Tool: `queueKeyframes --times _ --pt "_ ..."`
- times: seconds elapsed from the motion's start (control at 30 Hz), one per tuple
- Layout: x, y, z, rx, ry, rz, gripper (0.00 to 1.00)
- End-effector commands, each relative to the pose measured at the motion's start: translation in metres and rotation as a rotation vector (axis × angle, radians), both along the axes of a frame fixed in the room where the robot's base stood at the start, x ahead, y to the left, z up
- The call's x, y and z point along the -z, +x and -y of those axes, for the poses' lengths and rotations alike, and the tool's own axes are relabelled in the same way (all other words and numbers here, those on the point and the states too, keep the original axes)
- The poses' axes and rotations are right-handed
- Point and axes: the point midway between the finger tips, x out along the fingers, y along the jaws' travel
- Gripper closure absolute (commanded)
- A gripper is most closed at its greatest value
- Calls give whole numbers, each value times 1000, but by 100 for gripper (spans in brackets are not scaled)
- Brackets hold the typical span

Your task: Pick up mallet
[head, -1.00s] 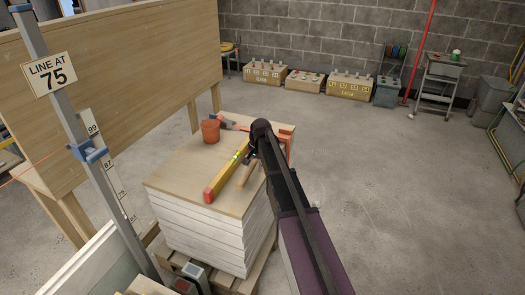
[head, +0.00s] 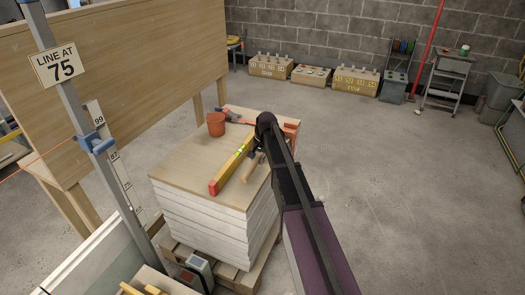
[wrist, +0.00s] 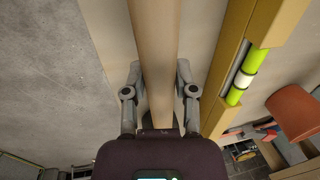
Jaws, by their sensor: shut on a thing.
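The mallet's pale wooden handle (wrist: 155,45) runs up the middle of the wrist view, between the two fingers of my gripper (wrist: 156,82). The fingers are closed on its sides. In the head view the handle (head: 253,168) shows just left of my arm, over the board-topped stack and to the right of the yellow level. The mallet's head cannot be made out in either view. My gripper is mostly hidden behind my arm in the head view.
A yellow level with a red end (head: 230,167) lies close beside the handle, its vial green in the wrist view. An orange pot (head: 216,124) and red-handled tools stand behind it on the stack (head: 200,205). A wooden panel (head: 130,70) rises at left.

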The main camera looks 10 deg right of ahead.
Motion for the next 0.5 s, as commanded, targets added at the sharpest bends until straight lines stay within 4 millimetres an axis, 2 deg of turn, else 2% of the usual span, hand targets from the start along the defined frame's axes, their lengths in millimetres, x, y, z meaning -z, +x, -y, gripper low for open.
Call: queueKeyframes --times 0.27,0.5 --pt "-6 1 0 0 0 2 100" --pt "-22 1 0 0 -1 1 100"
